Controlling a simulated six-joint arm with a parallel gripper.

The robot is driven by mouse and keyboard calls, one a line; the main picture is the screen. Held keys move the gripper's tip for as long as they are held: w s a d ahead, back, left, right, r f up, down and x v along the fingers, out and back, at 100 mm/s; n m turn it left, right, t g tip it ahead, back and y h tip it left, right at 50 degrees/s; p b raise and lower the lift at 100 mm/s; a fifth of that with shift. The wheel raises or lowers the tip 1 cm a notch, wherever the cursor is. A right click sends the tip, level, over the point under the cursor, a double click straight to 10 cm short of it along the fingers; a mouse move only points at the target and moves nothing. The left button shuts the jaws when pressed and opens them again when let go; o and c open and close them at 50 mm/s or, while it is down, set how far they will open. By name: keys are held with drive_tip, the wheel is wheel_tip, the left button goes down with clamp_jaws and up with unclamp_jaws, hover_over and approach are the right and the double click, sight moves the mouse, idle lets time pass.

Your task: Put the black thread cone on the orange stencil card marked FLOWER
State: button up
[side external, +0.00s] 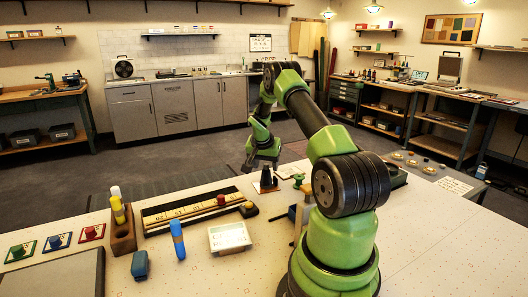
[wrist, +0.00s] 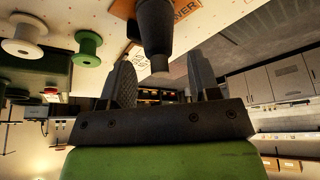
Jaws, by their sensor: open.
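The black thread cone (side external: 267,176) stands upright on the orange stencil card (side external: 276,187) near the far edge of the table. In the wrist view the cone (wrist: 155,28) is close to the camera, and the card (wrist: 188,9) shows beside it with the letters "OWER"; the rest of the word is hidden. My gripper (side external: 262,167) is at the cone's far side, close to its top. In the wrist view my gripper (wrist: 160,82) has its fingers spread apart, with the cone's narrow end in front of the gap and nothing held.
A green spool (wrist: 89,46) and a white spool (wrist: 22,36) stand near the card.

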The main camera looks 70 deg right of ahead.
drive_tip(key=v, duration=1.1)
drive_tip(key=w+a+r+n+t+y, duration=0.1)
drive_tip(key=w+a+r+n+t, duration=0.15)
drive_tip(key=a+r, duration=0.55)
drive_tip(key=w+a+r+n+t, duration=0.15)
drive_tip(key=a+r+n, duration=0.3)
drive_tip(key=a, duration=0.75)
drive_tip(key=s+a+r+n+t+y, duration=0.1)
drive_tip(key=s+a+n+y, duration=0.1)
drive_tip(key=s+a, duration=0.4)
drive_tip(key=s+a+r+n+t+y, duration=0.1)
drive_tip(key=s+a+n, duration=0.4)
drive_tip(key=a, duration=0.6)
drive_tip(key=s+t+y, duration=0.1)
drive_tip(key=y, duration=0.1)
drive_tip(key=shift+a+y, duration=0.2)
drive_tip(key=shift+y, duration=0.1)
